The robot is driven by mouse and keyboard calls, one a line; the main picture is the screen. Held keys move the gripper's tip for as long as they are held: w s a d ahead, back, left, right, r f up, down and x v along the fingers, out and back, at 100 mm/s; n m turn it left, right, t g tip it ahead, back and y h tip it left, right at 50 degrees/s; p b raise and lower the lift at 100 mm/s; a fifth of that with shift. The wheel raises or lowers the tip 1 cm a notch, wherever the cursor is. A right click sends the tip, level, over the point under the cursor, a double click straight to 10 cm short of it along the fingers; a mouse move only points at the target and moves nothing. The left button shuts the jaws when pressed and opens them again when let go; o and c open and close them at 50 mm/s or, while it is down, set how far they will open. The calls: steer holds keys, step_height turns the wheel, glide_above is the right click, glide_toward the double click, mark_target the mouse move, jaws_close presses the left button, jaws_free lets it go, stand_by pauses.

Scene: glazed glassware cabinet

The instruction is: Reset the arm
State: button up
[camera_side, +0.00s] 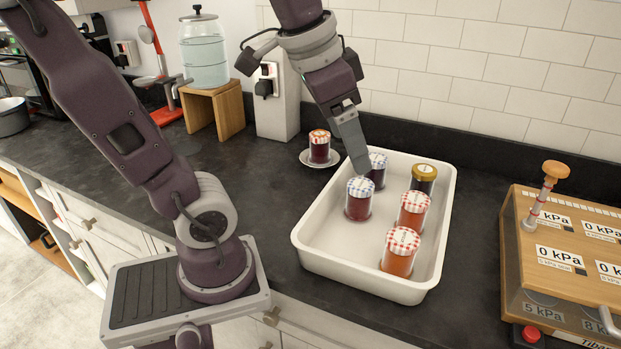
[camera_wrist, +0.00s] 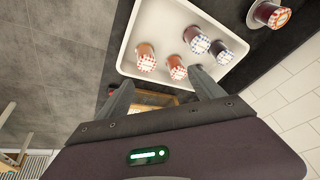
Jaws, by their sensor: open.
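My gripper (camera_side: 358,160) hangs fingers down by the back left of the white tray; its fingertips overlap the blue-lidded jars in the side view, and I cannot tell the height gap. In the wrist view my gripper (camera_wrist: 160,82) has its two fingers wide apart, with nothing between them. The tray (camera_side: 312,238) holds a front blue-lidded red jar (camera_side: 359,203), a rear blue-lidded dark jar (camera_side: 377,176), a gold-lidded dark jar (camera_side: 423,180) and two red-check-lidded orange jars (camera_side: 412,214) (camera_side: 397,262).
A red-check-lidded dark jar (camera_side: 319,149) stands on a saucer (camera_side: 305,158) left of the tray. A wooden gauge box (camera_side: 565,265) stands at right. A water dispenser (camera_side: 204,58) on a wooden stand (camera_side: 229,112) and a white socket post (camera_side: 277,118) are behind.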

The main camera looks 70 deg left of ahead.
steer(key=s+d+f+n+t, duration=0.1)
steer(key=s+d+f, duration=0.2)
steer(key=s, duration=0.4)
steer(key=shift+d+f+h, duration=0.3)
steer(key=shift+d+f, duration=0.1)
steer(key=shift+f, duration=0.25)
stand_by(0.3)
